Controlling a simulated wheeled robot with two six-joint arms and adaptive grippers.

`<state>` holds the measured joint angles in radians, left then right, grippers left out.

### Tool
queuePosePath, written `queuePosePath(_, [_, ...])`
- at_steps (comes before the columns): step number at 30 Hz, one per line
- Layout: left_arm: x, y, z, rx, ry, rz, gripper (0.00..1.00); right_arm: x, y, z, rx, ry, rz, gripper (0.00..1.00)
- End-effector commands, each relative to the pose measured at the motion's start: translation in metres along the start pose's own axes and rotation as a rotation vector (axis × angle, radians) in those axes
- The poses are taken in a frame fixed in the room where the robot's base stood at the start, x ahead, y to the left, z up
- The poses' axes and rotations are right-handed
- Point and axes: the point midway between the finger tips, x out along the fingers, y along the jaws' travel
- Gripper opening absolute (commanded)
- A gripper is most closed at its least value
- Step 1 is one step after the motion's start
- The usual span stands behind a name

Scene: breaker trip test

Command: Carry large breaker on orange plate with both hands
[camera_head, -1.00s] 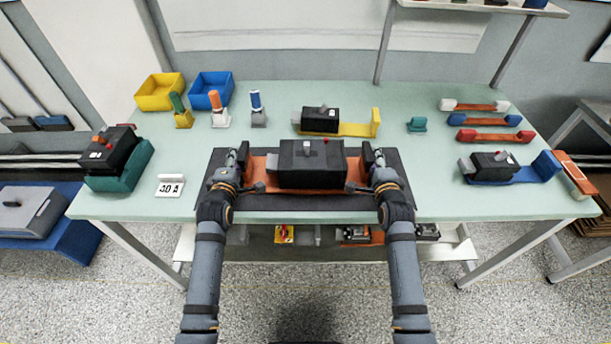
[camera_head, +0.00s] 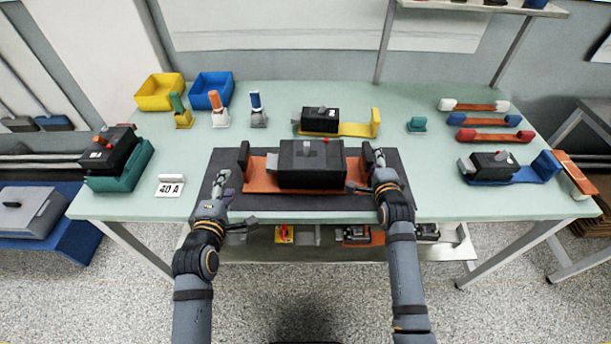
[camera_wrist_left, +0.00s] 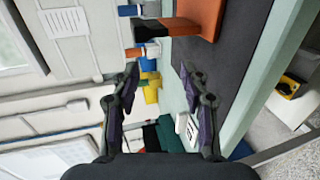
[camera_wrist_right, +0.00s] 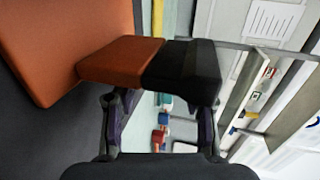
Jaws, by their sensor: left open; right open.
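The large black breaker (camera_head: 312,165) with a grey lever and red button sits on the orange plate (camera_head: 262,179), which lies on a dark mat (camera_head: 290,202). The plate has a black upright handle at each end: a left handle (camera_head: 244,155) and a right handle (camera_head: 367,155). My left gripper (camera_head: 233,201) is open and empty, apart from the left handle and nearer the table's front edge. In the left wrist view, its fingers (camera_wrist_left: 160,88) stand clear of the plate. My right gripper (camera_head: 368,175) is open at the right handle, which shows between its fingers in the right wrist view (camera_wrist_right: 185,75).
A 40 A sign (camera_head: 171,186) and a black breaker in a teal holder (camera_head: 113,160) stand at the left. A breaker on a yellow plate (camera_head: 330,122) is behind the mat. A breaker on a blue plate (camera_head: 508,168) is at the right.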

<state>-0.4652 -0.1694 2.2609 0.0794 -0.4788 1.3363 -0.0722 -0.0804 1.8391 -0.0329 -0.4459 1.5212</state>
Motion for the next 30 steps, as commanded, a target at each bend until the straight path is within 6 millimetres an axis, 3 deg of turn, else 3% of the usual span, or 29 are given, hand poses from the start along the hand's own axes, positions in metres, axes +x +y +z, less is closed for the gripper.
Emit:
queuePosePath(7, [-0.001, 0.000, 0.000, 0.000, 0.000, 0.000, 0.45, -0.013, 0.001, 0.000, 0.001, 0.000, 0.000, 0.45])
queuePosePath(15, [-0.001, 0.000, 0.000, 0.001, 0.000, 0.000, 0.45, -0.077, 0.002, 0.000, 0.003, 0.000, 0.003, 0.45])
queuePosePath(21, [-0.001, 0.000, 0.000, 0.001, 0.000, 0.000, 0.45, -0.111, 0.001, 0.000, 0.002, 0.000, 0.002, 0.45])
queuePosePath(30, [-0.001, 0.000, 0.000, 0.001, 0.000, 0.000, 0.45, -0.120, 0.000, 0.000, 0.000, 0.000, 0.000, 0.45])
